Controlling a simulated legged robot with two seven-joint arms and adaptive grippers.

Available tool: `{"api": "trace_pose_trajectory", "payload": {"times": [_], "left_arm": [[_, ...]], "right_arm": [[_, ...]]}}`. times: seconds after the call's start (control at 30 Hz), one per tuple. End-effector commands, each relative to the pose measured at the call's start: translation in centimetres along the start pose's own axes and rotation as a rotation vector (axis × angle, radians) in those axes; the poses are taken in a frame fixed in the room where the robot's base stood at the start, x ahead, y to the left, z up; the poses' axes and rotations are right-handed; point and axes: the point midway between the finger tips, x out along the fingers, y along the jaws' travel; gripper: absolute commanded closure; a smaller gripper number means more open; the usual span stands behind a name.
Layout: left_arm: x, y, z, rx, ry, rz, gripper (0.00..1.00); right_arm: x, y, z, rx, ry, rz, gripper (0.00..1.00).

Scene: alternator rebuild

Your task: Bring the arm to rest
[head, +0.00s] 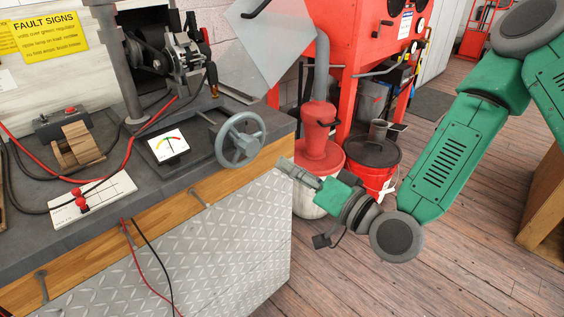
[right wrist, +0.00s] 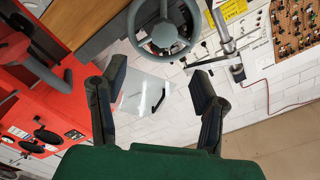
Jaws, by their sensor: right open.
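My right arm, green with grey joints, comes in from the right in the head view. Its gripper (head: 292,172) is in the air by the front right corner of the workbench (head: 275,122), just below the grey handwheel (head: 239,140). In the right wrist view the two dark fingers of the gripper (right wrist: 158,84) stand wide apart with nothing between them. The handwheel (right wrist: 165,30) shows beyond the fingertips there. From these views I cannot tell the exact gap between the gripper and the bench. My left gripper is not in view.
The bench carries an analog meter (head: 168,146), a white terminal board (head: 92,199), cables and a test stand with an alternator (head: 182,55). A red bucket (head: 371,168) and a red cabinet (head: 360,30) stand behind the arm. Wooden floor (head: 440,270) is free at lower right.

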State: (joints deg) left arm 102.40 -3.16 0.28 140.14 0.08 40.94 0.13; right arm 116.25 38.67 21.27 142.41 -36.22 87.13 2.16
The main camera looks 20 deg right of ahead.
Motion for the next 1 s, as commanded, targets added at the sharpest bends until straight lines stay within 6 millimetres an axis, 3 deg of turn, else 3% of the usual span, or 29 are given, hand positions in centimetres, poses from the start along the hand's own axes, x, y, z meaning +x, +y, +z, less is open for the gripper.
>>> {"api": "trace_pose_trajectory", "payload": {"times": [0.57,0.67,0.77,0.9,1.0], "left_arm": [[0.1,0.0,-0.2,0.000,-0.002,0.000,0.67],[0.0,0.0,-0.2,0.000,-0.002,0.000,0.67],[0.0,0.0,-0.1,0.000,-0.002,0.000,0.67],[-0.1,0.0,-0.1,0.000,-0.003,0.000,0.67],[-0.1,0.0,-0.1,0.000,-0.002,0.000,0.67]], "right_arm": [[-0.2,0.2,0.5,-0.005,-0.016,0.007,0.44],[-0.6,1.2,2.9,-0.029,-0.102,0.046,0.44],[-2.0,3.7,7.7,-0.078,-0.280,0.131,0.44],[-7.1,8.8,15.5,-0.179,-0.618,0.309,0.44],[-12.3,12.4,19.4,-0.256,-0.851,0.451,0.44]]}}
